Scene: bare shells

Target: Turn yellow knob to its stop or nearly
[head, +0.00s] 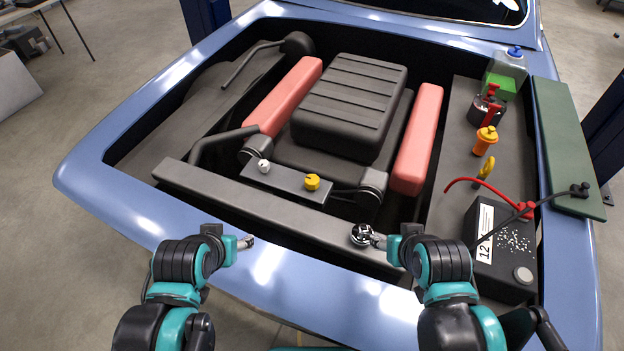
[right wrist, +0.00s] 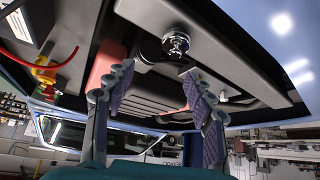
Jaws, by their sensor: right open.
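The yellow knob (head: 312,182) sits on a dark grey box (head: 287,185) in the engine bay, with a white knob (head: 264,166) to its left. My right gripper (head: 376,240) is below and to the right of the yellow knob in the head view, apart from it, beside a chrome cap (head: 362,234) on the front crossbar. In the right wrist view its fingers (right wrist: 160,92) are spread and empty. The chrome cap also shows there (right wrist: 176,42); I cannot make out the yellow knob. My left gripper (head: 247,241) is over the blue front edge, away from the knobs; its jaws are too small to judge.
A grey crossbar (head: 270,210) runs between the grippers and the knob box. Behind stands a black ribbed engine cover (head: 350,95) between two red covers (head: 418,140). A battery (head: 500,250) with red and black cables is at right.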

